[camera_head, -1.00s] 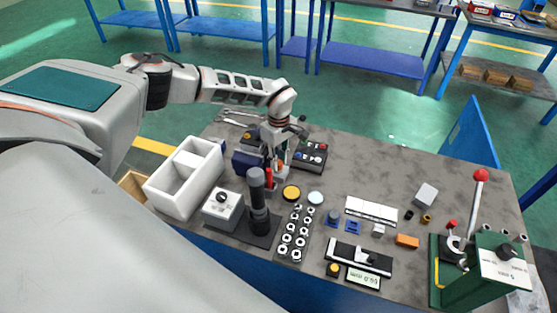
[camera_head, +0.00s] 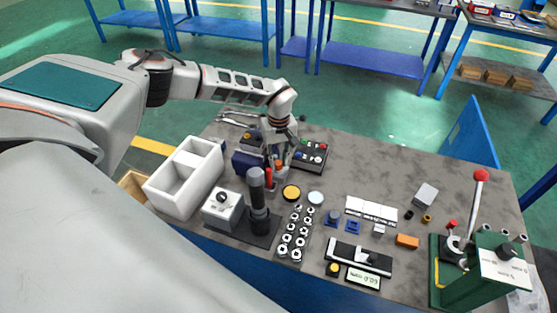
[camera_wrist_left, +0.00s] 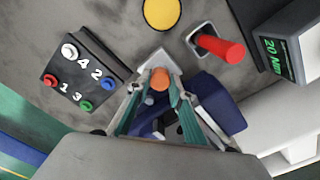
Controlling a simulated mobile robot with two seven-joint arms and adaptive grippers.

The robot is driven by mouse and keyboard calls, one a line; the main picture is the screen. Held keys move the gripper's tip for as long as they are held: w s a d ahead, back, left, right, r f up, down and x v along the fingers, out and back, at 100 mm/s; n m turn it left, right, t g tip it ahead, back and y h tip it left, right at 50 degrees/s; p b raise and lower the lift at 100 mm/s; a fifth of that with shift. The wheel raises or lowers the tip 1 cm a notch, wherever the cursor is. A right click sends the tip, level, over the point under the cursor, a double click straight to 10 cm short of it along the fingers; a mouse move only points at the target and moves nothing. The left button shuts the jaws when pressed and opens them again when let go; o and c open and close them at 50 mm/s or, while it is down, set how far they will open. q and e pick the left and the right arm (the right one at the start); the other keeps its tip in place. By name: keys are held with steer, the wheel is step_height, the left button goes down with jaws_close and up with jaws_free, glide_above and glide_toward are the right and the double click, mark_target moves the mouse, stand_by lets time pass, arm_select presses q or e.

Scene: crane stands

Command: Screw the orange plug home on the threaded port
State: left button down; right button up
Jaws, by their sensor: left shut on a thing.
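My left gripper (camera_wrist_left: 160,88) points down over the workbench, its two fingers shut on the orange plug (camera_wrist_left: 160,79). In the head view my left gripper (camera_head: 277,162) is beside a dark blue block, and a bit of the orange plug (camera_head: 279,164) shows between the fingers. A pale grey block-like part shows around the plug in the wrist view. The threaded port is hidden beneath the plug and fingers, so I cannot tell how far on the plug sits. My right gripper is not in view.
A red-handled part (camera_wrist_left: 220,47) stands close beside the gripper. A button box (camera_wrist_left: 83,77) with numbered coloured buttons lies on the other side. A dark blue block (camera_wrist_left: 212,108) is beneath. A white bin (camera_head: 170,190) and a dark post (camera_head: 258,200) stand nearer me.

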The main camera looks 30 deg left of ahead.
arm_select(q)
steer(key=m, duration=0.5)
steer(key=m, duration=0.5)
stand_by(0.3)
steer(key=c, duration=1.7)
jaws_free()
steer(key=shift+c, duration=0.9)
